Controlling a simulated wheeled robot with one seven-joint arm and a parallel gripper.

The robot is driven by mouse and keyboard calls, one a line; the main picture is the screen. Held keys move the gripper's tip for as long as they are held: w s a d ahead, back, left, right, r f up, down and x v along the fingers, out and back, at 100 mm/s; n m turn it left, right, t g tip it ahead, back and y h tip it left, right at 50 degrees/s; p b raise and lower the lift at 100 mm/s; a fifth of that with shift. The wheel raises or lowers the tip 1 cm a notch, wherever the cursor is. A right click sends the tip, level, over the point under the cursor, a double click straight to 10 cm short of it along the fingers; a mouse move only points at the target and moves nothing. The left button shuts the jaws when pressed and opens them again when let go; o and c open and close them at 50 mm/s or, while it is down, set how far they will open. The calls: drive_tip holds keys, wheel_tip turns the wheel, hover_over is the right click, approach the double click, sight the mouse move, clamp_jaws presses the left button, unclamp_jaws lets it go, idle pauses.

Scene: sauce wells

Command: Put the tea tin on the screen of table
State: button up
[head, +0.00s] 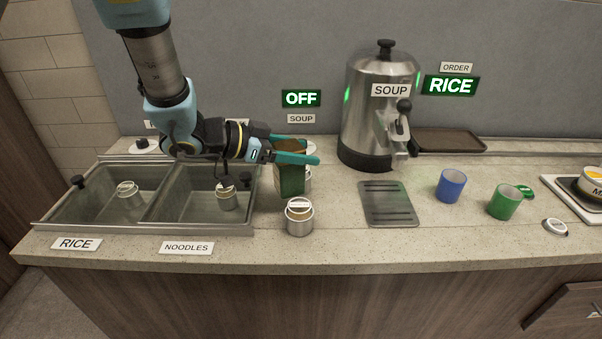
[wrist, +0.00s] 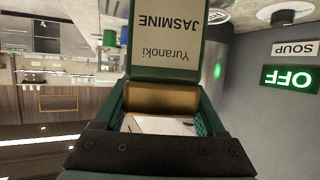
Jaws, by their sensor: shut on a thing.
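The tea tin is dark green with a brownish top (head: 290,178). In the wrist view its label reads "Yuranoki JASMINE" (wrist: 166,58). My gripper (head: 303,153) is shut on the tin near its top, with one teal finger on each side. The tin is upright over the counter (head: 340,245), right of the wells; I cannot tell whether its base touches. A green screen reads "OFF" (head: 301,98), above a "SOUP" label, on the back wall. Another screen reads "RICE" (head: 451,85), under an "ORDER" label.
A labelled can (head: 299,222) stands just in front of the tin, and another is partly hidden behind it. Wells (head: 150,215) are at left. A soup urn (head: 378,125), slotted drip plate (head: 388,203), blue mug (head: 451,186) and green mug (head: 504,202) are at right.

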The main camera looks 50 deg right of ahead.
sight(299, 171)
drive_tip(key=shift+f+p, duration=0.5)
drive_tip(key=shift+f, duration=2.2)
drive_tip(key=shift+f, duration=0.2)
drive_tip(key=o, duration=1.5)
drive_tip(key=shift+r, duration=0.3)
drive_tip(key=b+v, duration=0.2)
drive_tip(key=v, duration=1)
drive_tip(key=shift+f+b, duration=0.15)
drive_tip(key=shift+b, duration=0.25)
drive_tip(key=shift+a, duration=0.1)
